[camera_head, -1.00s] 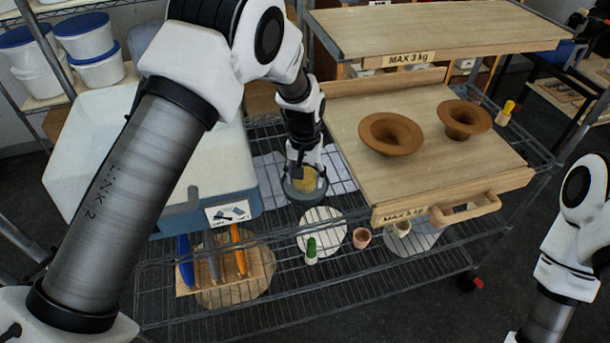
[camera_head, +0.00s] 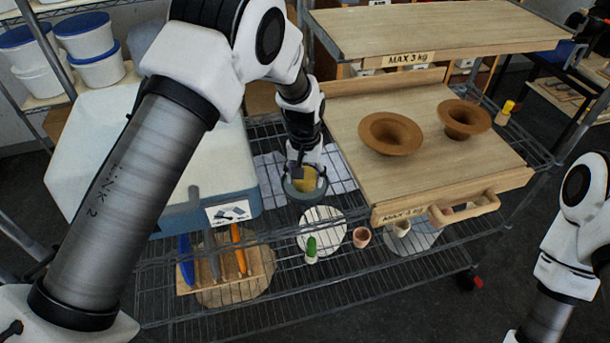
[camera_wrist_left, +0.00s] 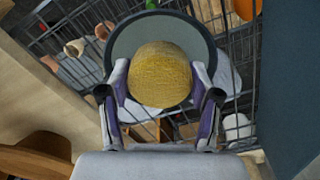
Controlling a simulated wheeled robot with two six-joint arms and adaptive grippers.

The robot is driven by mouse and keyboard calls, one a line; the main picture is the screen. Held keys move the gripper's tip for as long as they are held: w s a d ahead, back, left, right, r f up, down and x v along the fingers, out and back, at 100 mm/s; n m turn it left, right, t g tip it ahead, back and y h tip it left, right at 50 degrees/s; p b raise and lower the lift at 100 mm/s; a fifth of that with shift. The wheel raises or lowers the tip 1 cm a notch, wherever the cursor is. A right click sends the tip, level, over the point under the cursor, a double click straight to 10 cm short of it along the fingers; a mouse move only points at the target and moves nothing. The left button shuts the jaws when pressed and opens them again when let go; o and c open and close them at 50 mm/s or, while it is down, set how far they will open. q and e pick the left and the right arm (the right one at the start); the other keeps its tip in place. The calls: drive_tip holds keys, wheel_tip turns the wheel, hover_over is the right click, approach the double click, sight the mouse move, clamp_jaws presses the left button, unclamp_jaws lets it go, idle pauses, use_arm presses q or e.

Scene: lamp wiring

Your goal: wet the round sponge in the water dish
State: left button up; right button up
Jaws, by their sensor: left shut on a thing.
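The round sponge (camera_wrist_left: 160,74) is yellow and sits between the fingertips of my left gripper (camera_wrist_left: 161,90), which is shut on it. The sponge also shows in the head view (camera_head: 306,179), low at the water dish. The water dish (camera_head: 304,194) is a round grey bowl on the wire shelf; in the left wrist view its rim (camera_wrist_left: 123,46) surrounds the far side of the sponge. The sponge is over or inside the dish; its underside is hidden, so I cannot tell how deep it sits. Of my right side only arm links show, at the right edge of the head view.
Right of the dish is a wooden drawer board (camera_head: 345,130) with two brown flared pots (camera_head: 391,134). Left is a large pale blue-and-white bin (camera_head: 165,150). In front lie a white disc (camera_head: 322,238), a green-topped tool (camera_head: 311,250) and a small terracotta pot (camera_head: 362,237).

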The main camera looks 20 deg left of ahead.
use_arm(q)
drive_tip(key=shift+r+p, duration=3.1)
drive_tip(key=shift+r, duration=0.4)
drive_tip(key=shift+f, duration=0.1)
